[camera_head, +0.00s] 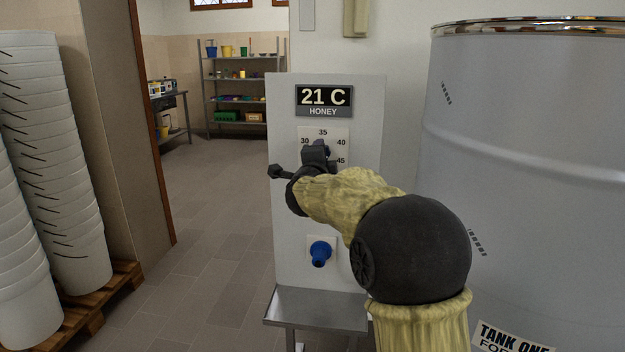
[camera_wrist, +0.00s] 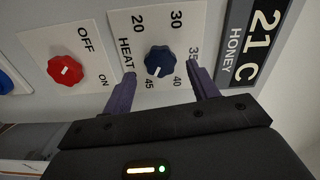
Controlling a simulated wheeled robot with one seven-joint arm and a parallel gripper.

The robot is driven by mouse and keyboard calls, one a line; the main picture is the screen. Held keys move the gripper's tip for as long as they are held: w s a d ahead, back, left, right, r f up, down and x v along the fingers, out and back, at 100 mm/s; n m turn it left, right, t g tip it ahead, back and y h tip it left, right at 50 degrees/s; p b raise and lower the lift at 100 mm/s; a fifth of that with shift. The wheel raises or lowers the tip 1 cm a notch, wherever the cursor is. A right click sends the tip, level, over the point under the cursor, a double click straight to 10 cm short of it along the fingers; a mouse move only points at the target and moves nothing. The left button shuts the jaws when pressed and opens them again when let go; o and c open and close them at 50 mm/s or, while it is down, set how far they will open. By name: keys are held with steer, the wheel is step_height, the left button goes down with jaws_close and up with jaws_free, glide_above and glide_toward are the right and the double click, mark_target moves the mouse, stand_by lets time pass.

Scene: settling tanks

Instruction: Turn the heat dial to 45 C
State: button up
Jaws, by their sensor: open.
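The heat dial (camera_wrist: 159,61) is a blue knob on a white plate marked 20, 30, 35, 40 and 45 in the wrist view. A small pale mark shows on its lower side, toward 45 and 40, but I cannot read it exactly. My gripper (camera_wrist: 162,74) is open, with one purple finger on each side of the knob; I cannot tell whether they touch it. In the head view my gripper (camera_head: 318,155) is in front of the dial plate (camera_head: 338,133) and hides most of the knob. The display (camera_head: 323,98) reads 21 C, HONEY.
A red OFF/ON knob (camera_wrist: 66,70) sits beside the dial. A large grey tank (camera_head: 530,150) stands right. Stacked white buckets (camera_head: 55,150) stand left; floor between is clear.

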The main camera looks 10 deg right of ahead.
steer(key=v, duration=1.4)
steer(key=shift+s+p, duration=0.35)
steer(key=shift+a, duration=0.1)
steer(key=s+f+n+g+y, duration=0.3)
steer(key=f+n, duration=0.4)
steer(key=f, duration=0.2)
steer(key=s+f+n+g+y, duration=0.35)
steer(key=f+n, duration=0.25)
steer(key=f, duration=0.4)
steer(key=s+d+f+n+g, duration=0.35)
steer(key=s+f, duration=0.25)
steer(key=s, duration=0.3)
steer(key=s+d+f+n+g, duration=0.2)
steer(key=s+f+n+g, duration=0.2)
steer(key=s+f, duration=0.3)
step_height(320, 180, up, 34)
steer(key=s+p, duration=0.1)
steer(key=p, duration=3.1)
steer(key=shift+a+g+h, duration=0.2)
steer(key=shift+g+h, duration=0.1)
steer(key=shift+h, duration=0.15)
steer(key=shift+o, duration=0.4)
steer(key=shift+s+f+m, duration=0.1)
steer(key=shift+f+m, duration=0.1)
steer(key=shift+m, duration=0.05)
